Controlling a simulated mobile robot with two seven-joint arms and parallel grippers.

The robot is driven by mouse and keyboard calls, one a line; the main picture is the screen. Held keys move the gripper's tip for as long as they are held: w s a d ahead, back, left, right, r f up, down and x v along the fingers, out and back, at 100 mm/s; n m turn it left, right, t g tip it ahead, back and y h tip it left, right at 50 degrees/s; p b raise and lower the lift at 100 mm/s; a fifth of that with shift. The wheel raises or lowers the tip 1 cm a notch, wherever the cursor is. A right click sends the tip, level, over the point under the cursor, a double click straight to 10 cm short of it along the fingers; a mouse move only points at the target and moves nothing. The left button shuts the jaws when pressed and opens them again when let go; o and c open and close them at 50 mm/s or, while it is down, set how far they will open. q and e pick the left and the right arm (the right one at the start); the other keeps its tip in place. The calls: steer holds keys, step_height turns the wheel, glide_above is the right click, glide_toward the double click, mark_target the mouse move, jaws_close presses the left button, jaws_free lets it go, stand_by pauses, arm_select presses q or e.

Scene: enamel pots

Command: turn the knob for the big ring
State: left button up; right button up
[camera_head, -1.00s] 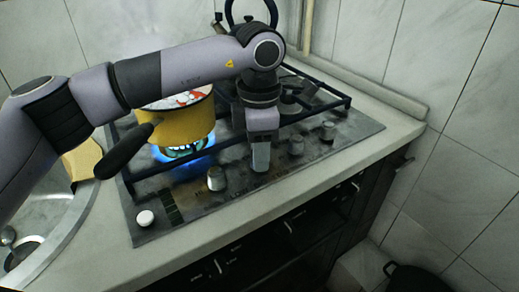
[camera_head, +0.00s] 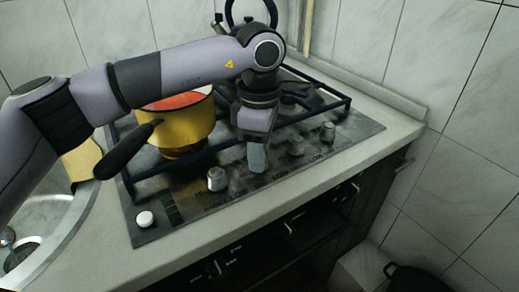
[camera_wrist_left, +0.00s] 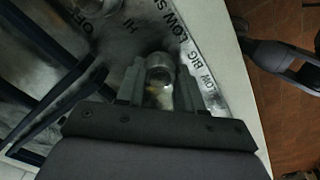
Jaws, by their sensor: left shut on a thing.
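My left gripper (camera_head: 257,158) reaches down to the front strip of the hob (camera_head: 190,200). In the left wrist view its two fingers (camera_wrist_left: 158,84) are shut around a silvery knob (camera_wrist_left: 160,70), one on each side. The printed word BIG shows close by on the panel. In the head view the gripper hides this knob. A yellow pot (camera_head: 184,124) with red contents and a dark handle stands on the left ring. No flame shows under it. My right gripper is not in view.
Other knobs stand along the strip: one to the left (camera_head: 216,178) and two to the right (camera_head: 296,146) (camera_head: 327,131). A white button (camera_head: 145,218) is at the near-left corner. A dark kettle (camera_head: 250,14) stands behind my arm. A sink lies left.

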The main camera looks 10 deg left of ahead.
arm_select(q)
steer(key=o, duration=1.1)
steer(key=shift+c, duration=0.2)
step_height(320, 180, up, 7)
steer(key=shift+r, duration=0.15)
